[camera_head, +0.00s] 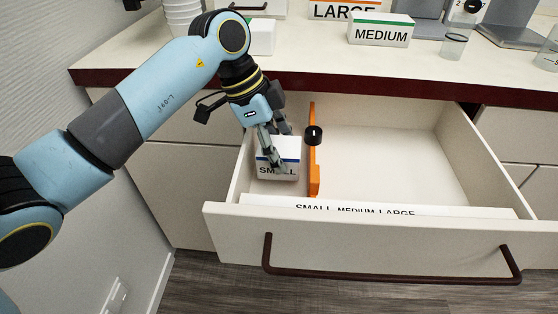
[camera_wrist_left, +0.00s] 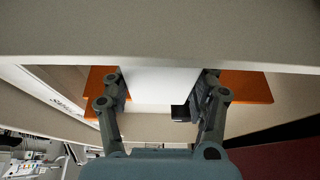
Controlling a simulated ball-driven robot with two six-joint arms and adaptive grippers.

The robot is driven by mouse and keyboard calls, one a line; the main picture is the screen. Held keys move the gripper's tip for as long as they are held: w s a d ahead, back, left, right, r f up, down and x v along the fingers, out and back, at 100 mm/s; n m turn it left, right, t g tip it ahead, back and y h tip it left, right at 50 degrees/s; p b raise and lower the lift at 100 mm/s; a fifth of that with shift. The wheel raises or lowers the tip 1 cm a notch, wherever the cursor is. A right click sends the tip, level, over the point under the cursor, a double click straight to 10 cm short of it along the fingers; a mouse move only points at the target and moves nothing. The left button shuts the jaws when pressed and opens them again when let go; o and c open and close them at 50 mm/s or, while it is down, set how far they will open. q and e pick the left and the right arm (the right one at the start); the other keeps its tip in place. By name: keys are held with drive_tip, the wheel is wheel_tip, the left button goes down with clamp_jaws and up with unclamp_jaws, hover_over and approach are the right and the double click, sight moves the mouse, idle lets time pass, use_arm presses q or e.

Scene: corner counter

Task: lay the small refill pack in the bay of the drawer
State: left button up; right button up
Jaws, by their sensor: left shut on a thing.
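The small refill pack (camera_head: 264,171) is a white box with a blue band and the word SMALL. My left gripper (camera_head: 277,150) reaches down into the open drawer (camera_head: 400,240) and is shut on it. The pack is in the left bay, between the drawer's left wall and the orange divider (camera_head: 314,178). I cannot tell whether it rests on the floor. In the left wrist view the pack (camera_wrist_left: 163,88) is a white face between the fingers of my left gripper (camera_wrist_left: 164,84), with the orange divider (camera_wrist_left: 247,86) behind. My right gripper is not in view.
A strip lettered SMALL, MEDIUM, LARGE (camera_head: 470,212) runs inside the drawer front. The divider carries a black knob (camera_head: 313,135). The drawer's wide right part (camera_head: 390,160) is empty. A MEDIUM box (camera_head: 381,30), a LARGE box (camera_head: 344,10) and clear cups (camera_head: 453,46) stand on the counter.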

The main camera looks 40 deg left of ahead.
use_arm(q)
wheel_tip(320, 180, down, 3)
drive_tip(key=shift+r, duration=0.1)
drive_tip(key=o, duration=1.4)
drive_tip(key=shift+f, duration=0.2)
drive_tip(key=p+v, duration=0.2)
drive_tip(key=v, duration=1)
drive_tip(key=shift+d+r, duration=0.1)
drive_tip(key=shift+r, duration=0.1)
